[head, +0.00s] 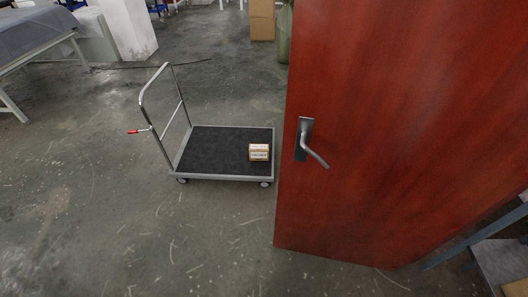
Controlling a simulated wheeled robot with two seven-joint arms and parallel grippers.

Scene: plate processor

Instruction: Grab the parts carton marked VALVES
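A small brown carton (259,152) with a pale label sits on the right part of a flat platform cart (215,150). The print on its label is too small to read, so I cannot tell whether it says VALVES. The carton is upright on the dark deck, near the cart's right edge. Neither of my grippers shows in the head view.
A red door (400,120) with a metal lever handle (313,150) fills the right side, its edge close to the cart's right end. The cart's push handle (148,95) rises at left. Concrete floor in front is clear.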

